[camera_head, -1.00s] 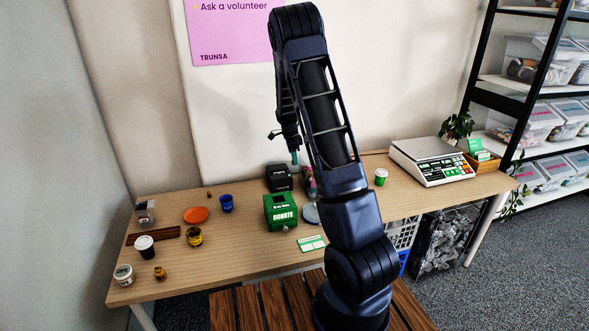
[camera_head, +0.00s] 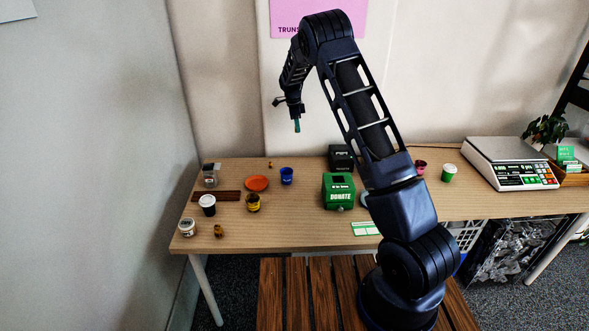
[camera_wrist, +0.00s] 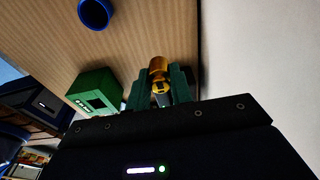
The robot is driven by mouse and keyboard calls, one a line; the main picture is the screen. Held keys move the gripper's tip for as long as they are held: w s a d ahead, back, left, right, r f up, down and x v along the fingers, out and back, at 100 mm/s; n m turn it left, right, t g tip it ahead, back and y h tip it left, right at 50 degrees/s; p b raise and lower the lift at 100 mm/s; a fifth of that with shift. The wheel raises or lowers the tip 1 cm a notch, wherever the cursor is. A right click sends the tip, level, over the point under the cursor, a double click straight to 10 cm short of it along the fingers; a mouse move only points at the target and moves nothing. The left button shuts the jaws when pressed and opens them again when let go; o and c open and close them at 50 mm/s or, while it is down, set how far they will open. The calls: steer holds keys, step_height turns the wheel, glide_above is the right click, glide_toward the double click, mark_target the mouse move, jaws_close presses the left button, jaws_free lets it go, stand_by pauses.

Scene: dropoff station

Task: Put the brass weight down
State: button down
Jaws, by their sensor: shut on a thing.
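The brass weight (camera_wrist: 159,64) shows in the wrist view between the green fingertips of my gripper (camera_wrist: 158,76), which is shut on it. In the head view my gripper (camera_head: 296,125) hangs fingers down in front of the wall, apparently above the back of the table (camera_head: 300,225), left of my raised arm. The weight cannot be made out in the head view.
Small brass-coloured pieces stand at the front left (camera_head: 218,231) and back (camera_head: 270,164). A scale (camera_head: 510,165) stands right.

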mark_target(295, 167)
steer(key=shift+w+a+f, duration=0.1)
steer(key=shift+a, duration=0.4)
steer(key=f, duration=2)
steer(key=shift+a, duration=0.2)
steer(key=shift+f, duration=0.1)
steer(key=c, duration=1.2)
jaws_free()
steer(key=shift+c, duration=0.2)
step_height(295, 167, up, 12)
steer(key=a, duration=0.1)
steer(key=shift+a+r, duration=0.2)
steer(key=shift+a, duration=0.15)
